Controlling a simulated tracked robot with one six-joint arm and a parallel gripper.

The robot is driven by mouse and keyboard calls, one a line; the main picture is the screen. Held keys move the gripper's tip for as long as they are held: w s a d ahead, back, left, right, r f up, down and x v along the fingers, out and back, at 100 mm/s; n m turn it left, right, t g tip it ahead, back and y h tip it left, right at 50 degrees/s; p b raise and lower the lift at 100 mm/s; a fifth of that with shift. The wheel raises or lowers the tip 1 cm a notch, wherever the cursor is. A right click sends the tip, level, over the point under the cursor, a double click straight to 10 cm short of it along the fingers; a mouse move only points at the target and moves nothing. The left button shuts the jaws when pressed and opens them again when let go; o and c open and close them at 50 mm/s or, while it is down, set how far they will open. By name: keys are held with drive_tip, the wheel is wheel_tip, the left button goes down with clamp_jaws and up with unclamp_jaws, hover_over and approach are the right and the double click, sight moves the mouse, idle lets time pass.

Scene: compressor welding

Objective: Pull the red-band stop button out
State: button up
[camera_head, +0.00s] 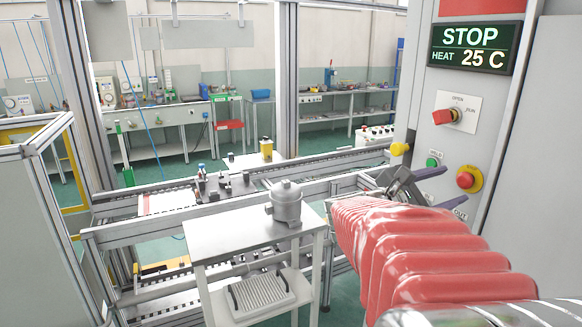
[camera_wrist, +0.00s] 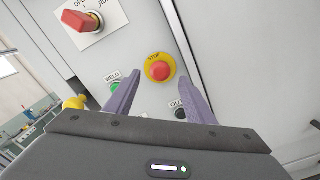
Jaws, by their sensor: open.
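The stop button (camera_head: 466,180) is a red mushroom head on a yellow ring, on the grey control panel at the right. In the wrist view the stop button (camera_wrist: 160,71) shows near the top centre, with STOP lettered on its ring. My gripper (camera_head: 446,186) is in front of the panel, close to the button. In the wrist view its two purple fingers (camera_wrist: 157,74) are apart and empty, and the button appears between their tips. I cannot tell how much gap is left in depth. No separate red band can be made out on the button.
A red rotary switch (camera_head: 445,116), a green button (camera_head: 432,162) and a yellow knob (camera_head: 400,149) are on the panel near the stop button. A black button (camera_wrist: 180,113) sits below it. The display (camera_head: 475,47) reads STOP, HEAT 25 C. A small table (camera_head: 232,235) bears a grey compressor (camera_head: 286,205).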

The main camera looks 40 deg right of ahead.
sight(461, 182)
drive_tip(key=shift+s+d, duration=0.2)
drive_tip(key=shift+d, duration=0.9)
drive_tip(key=shift+s+d, duration=0.15)
drive_tip(key=shift+d, duration=0.9)
drive_tip(key=shift+c, duration=0.2)
clamp_jaws()
